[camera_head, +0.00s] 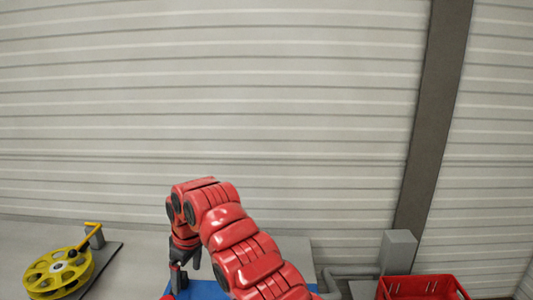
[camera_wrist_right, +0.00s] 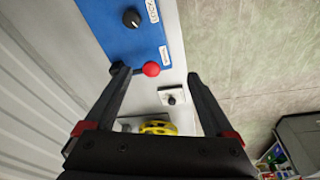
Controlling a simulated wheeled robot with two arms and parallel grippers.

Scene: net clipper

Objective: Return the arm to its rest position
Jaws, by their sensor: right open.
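My right arm (camera_head: 243,250) is red and reaches forward and left over the bench in the head view. My right gripper (camera_head: 184,278) points down by a blue panel (camera_head: 209,291). In the right wrist view my right gripper (camera_wrist_right: 157,76) is open, its two black fingers wide apart. A red ball knob (camera_wrist_right: 151,69) on a dark lever shows between the fingertips, nearer the left finger. I cannot tell whether that finger touches the lever. Nothing is held. My left arm and gripper are not in view.
The blue panel (camera_wrist_right: 115,40) also carries a black dial (camera_wrist_right: 131,18). A yellow reel (camera_head: 58,268) with a crank stands at the left of the bench. A red crate (camera_head: 422,288) and a grey box (camera_head: 398,250) are at the right. A ribbed wall (camera_head: 210,90) stands behind.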

